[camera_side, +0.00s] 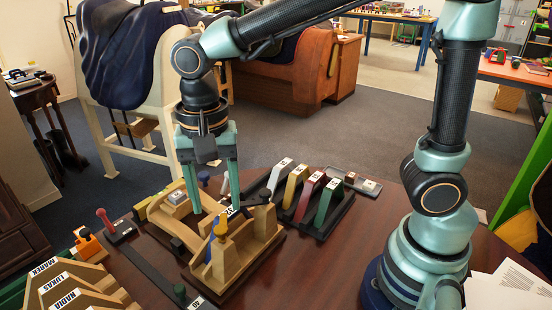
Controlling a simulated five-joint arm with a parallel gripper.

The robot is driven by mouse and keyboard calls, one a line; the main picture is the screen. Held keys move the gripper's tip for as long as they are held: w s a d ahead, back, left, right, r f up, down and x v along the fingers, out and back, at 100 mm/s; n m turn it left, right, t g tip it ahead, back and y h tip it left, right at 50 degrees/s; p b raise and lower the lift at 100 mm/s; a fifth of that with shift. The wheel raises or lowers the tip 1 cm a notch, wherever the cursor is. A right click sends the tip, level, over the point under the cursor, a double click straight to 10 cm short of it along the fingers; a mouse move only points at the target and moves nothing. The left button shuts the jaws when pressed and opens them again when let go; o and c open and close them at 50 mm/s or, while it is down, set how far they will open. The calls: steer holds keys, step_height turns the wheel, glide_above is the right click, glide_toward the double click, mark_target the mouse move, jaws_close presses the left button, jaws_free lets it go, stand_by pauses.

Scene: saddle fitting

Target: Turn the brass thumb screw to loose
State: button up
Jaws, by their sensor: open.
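A yellow, brass-like knob (221,227) stands upright at the near left part of a wooden fitting frame (262,246) on the table. I take it to be the thumb screw; its setting cannot be read at this size. A dark blue piece shows just below it. My gripper (215,211) points down over the frame with its two teal fingers apart. The fingertips are around the middle of the frame, a little behind the knob in the picture. I cannot tell whether a finger touches the frame.
A dark rack (322,232) with white, yellow, red and green arched pieces stands right of the frame. A small grey tray (371,187) lies behind it. Left are a red-knobbed tool (104,216), an orange block (88,244), a dark strip (150,272) and wooden name stands (80,291).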

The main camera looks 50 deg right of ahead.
mark_target(221, 229)
steer(key=shift+f, duration=2.8)
jaws_close()
